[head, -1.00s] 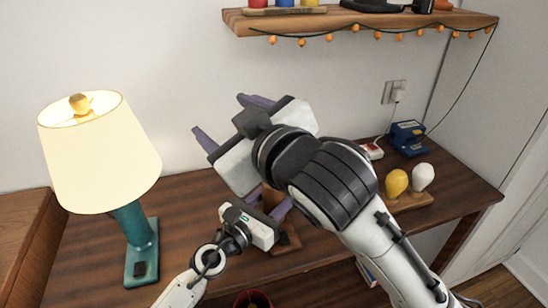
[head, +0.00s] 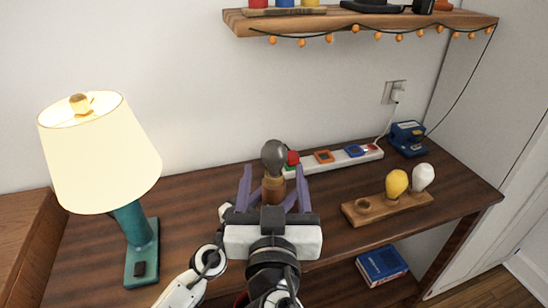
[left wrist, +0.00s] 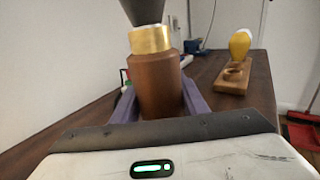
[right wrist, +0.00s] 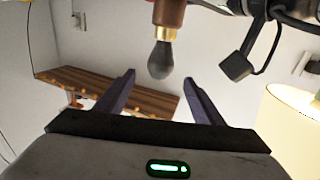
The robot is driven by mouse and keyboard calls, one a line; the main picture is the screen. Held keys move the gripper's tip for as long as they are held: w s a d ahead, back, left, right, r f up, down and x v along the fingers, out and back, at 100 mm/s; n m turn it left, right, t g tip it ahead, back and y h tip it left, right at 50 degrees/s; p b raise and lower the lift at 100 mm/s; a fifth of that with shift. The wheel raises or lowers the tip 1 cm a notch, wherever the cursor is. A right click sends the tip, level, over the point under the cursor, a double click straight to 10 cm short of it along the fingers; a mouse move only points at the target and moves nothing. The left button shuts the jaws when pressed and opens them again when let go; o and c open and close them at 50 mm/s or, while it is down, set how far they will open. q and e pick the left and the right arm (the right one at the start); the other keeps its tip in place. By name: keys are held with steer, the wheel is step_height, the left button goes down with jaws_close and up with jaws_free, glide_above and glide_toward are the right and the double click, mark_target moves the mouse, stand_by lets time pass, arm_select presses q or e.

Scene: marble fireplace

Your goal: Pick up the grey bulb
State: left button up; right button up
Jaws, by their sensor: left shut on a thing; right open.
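The grey bulb (head: 274,157) stands upright, its brass base in the top of a brown holder (head: 273,190). My left gripper (left wrist: 158,95) is shut on the brown holder, one finger on each side of it, below the bulb. In the head view it is mostly hidden behind my right gripper (head: 274,170). My right gripper is open, its purple fingers spread to the left and right of the bulb. In the right wrist view, which is upside down, the bulb (right wrist: 160,60) hangs between the open fingertips (right wrist: 160,82), apart from both.
A lit lamp (head: 130,215) stands at the left. A white power strip (head: 340,158) with coloured parts lies at the back. A wooden board (head: 385,211) holds a yellow bulb (head: 396,183) and a white bulb (head: 423,177). A blue device (head: 407,137) sits at the back right.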

mark_target(274, 160)
steer(key=w, duration=0.8)
steer(key=shift+w, duration=0.3)
steer(key=c, duration=1.1)
step_height(274, 160, up, 10)
steer(key=shift+r, duration=0.1)
arm_select(q)
steer(key=o, duration=1.6)
steer(key=shift+c, duration=0.2)
